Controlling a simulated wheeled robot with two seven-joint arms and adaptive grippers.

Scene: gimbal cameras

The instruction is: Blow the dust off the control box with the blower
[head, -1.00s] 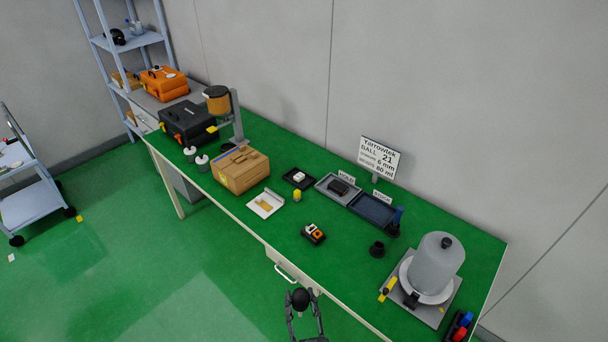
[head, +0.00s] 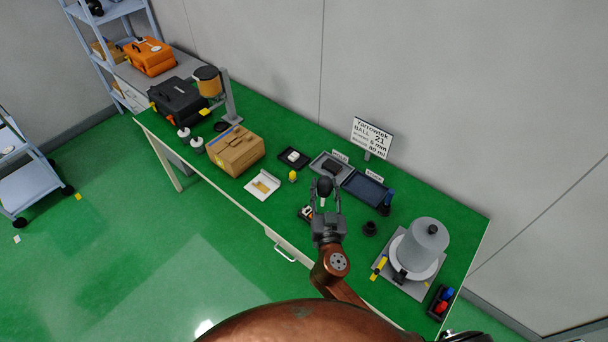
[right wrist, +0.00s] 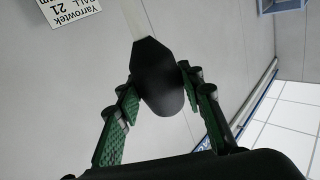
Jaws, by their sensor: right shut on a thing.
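My right gripper (head: 325,197) is shut on the blower (head: 324,186), a black bulb, and holds it above the green table. In the right wrist view the blower (right wrist: 158,85) sits between the green-padded fingers, its pale nozzle pointing away from the gripper. The control box (head: 305,213), small and dark with white and orange parts on top, lies on the table just left of the gripper and is partly hidden by it. I cannot make out dust on it. My left gripper is not in view.
Behind the gripper are grey trays (head: 362,190) and a sign (head: 372,138). A black cup (head: 370,229) and a machine with a grey cylinder (head: 424,240) stand to the right. A cardboard box (head: 235,150) and a white tray (head: 262,186) are to the left.

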